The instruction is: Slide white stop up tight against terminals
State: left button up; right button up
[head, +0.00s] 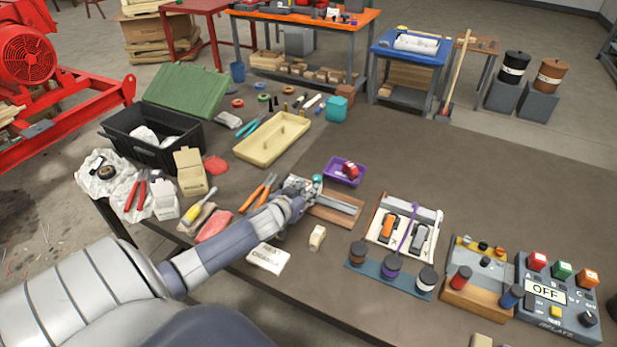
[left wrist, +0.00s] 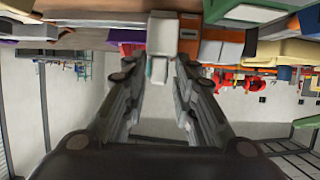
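In the head view the gripper hides this part of the rail. A separate cream block (head: 317,237) stands on the table in front of the board. My right gripper is not in view.
A purple tray (head: 345,171) with a red part lies behind the rail. A white tray (head: 405,222) and a blue rack of spools (head: 391,279) stand to the right. Orange pliers (head: 258,193) and a white label card (head: 268,257) lie near the arm. The table's back right is clear.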

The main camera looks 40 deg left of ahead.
pick_arm(q)
jog(key=shift+o, duration=0.2)
jog(key=shift+s, duration=0.1)
jog(key=v, duration=1.2)
jog(key=shift+f, duration=0.1)
dwell(0.3)
